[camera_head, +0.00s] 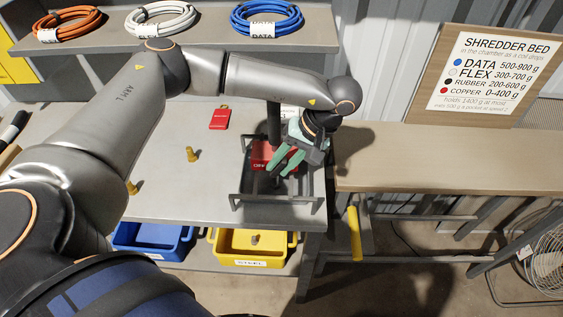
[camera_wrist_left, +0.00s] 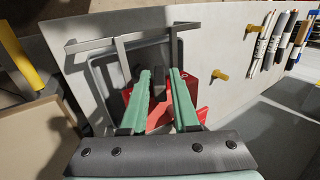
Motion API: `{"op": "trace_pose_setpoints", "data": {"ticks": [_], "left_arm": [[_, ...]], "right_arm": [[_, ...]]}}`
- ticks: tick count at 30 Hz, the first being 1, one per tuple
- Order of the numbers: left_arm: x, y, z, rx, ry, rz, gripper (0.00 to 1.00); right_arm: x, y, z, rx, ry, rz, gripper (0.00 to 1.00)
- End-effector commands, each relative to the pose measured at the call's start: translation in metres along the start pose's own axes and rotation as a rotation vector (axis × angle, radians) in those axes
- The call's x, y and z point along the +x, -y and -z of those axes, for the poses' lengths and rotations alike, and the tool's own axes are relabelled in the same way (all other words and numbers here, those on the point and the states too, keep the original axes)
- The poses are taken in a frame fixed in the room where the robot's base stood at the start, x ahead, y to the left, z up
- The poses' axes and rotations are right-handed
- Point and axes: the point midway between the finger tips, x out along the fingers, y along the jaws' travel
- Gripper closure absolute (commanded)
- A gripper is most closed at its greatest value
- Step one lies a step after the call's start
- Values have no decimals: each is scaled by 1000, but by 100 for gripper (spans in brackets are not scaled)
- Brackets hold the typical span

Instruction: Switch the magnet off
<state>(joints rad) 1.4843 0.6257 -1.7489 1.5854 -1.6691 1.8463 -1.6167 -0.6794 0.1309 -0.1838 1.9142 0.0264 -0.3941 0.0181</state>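The magnet appears to be the red block (camera_head: 262,153) under a dark post (camera_head: 274,122), above a grey tray (camera_head: 237,202) with a metal frame. In the left wrist view red parts (camera_wrist_left: 192,80) show behind and between the fingers. My left gripper (camera_head: 276,171) has green fingers that stand apart, over the tray and in front of the red block. The fingers also show spread in the left wrist view (camera_wrist_left: 160,73). They hide part of the red block, and I cannot tell whether they touch it. My right gripper is not in view.
Brass pieces (camera_head: 192,155) and a red tag (camera_head: 219,118) lie on the grey table (camera_head: 170,207). A blue bin (camera_head: 152,254) and a yellow bin (camera_head: 225,248) stand below. Cable coils (camera_head: 160,18) lie on the back shelf. A wooden bench (camera_head: 450,160) is at right.

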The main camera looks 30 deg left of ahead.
Motion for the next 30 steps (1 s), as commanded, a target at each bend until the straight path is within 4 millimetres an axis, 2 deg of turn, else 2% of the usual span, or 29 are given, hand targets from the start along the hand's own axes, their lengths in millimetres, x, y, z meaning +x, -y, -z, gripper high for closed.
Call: {"op": "trace_pose_setpoints", "data": {"ticks": [1, 7, 20, 30], "left_arm": [[0, 0, 0, 0, 0, 0, 78], [0, 0, 0, 0, 0, 0, 100], [0, -1, 0, 0, -1, 7, 100], [1, -8, 0, 1, -2, 191, 100]], "right_arm": [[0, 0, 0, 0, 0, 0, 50], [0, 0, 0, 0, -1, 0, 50], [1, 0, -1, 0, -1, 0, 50], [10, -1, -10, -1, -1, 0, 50]]}}
